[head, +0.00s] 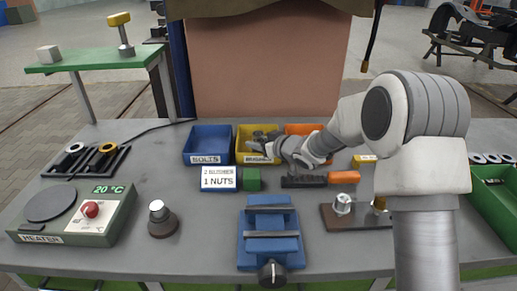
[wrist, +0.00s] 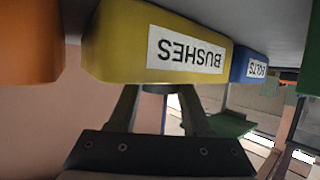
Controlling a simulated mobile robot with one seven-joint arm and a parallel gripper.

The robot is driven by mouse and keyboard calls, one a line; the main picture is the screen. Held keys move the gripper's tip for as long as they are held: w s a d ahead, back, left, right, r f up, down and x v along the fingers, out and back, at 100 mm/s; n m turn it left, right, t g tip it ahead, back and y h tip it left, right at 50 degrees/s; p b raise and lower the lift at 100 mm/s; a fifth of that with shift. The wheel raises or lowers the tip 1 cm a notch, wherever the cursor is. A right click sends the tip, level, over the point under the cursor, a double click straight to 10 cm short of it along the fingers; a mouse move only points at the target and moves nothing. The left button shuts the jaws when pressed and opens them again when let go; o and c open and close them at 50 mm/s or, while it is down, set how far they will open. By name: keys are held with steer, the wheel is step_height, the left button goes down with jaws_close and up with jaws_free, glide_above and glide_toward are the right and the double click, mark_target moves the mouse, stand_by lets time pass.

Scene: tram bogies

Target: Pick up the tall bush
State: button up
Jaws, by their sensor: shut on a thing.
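The yellow bin labelled BUSHES (head: 242,148) stands at the back middle of the bench, and its labelled wall fills the top of the wrist view (wrist: 110,50). My gripper (head: 262,139) reaches into this bin from the right. In the wrist view my gripper's two dark fingers (wrist: 158,92) run up behind the bin wall, which hides their tips. My gripper is shut on a bush inside the bin. The held bush is hidden, so I cannot tell its height. Small dark and grey shapes around the fingers in the head view are too small to tell apart.
A blue BOLTS bin (head: 207,130) stands left of the yellow bin and an orange bin (head: 300,129) right of it. In front are a white sign (head: 219,178), a green block (head: 252,180) and a blue vise (head: 270,225). The heater (head: 75,215) is at left.

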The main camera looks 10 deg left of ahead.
jaws_close()
steer(key=shift+r, duration=0.15)
